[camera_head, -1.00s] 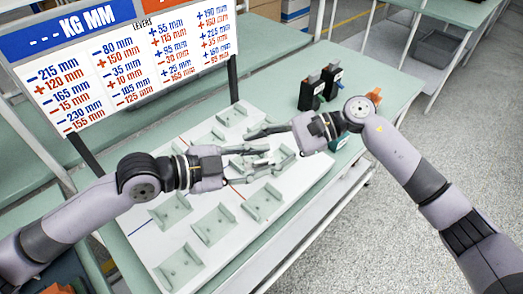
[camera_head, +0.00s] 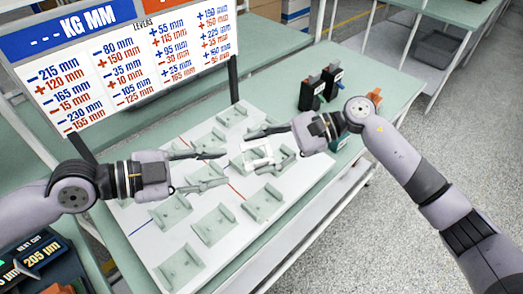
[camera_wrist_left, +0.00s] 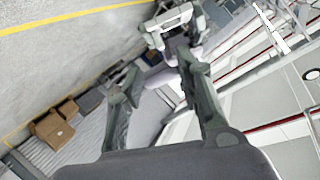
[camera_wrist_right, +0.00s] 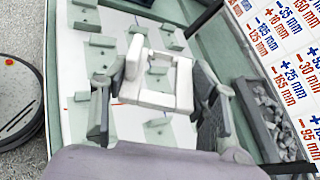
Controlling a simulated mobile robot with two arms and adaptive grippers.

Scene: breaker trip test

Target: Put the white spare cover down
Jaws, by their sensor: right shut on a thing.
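The white spare cover (camera_head: 262,155) is a small pale block-like frame with a raised part. It is held by my right gripper (camera_head: 270,142) over the white board with green holders. In the right wrist view the cover (camera_wrist_right: 152,85) sits between the two fingers of the right gripper (camera_wrist_right: 158,92), which are shut on it. The gripper partly hides the cover in the head view. My left gripper (camera_head: 224,168) is open and empty, to the left of the cover; its spread fingers also show in the left wrist view (camera_wrist_left: 155,70).
The white board (camera_head: 150,215) carries several green holders (camera_head: 213,226) in rows. A number sign (camera_head: 130,65) stands behind the board. A grey gravel bin (camera_wrist_right: 275,120) shows in the right wrist view.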

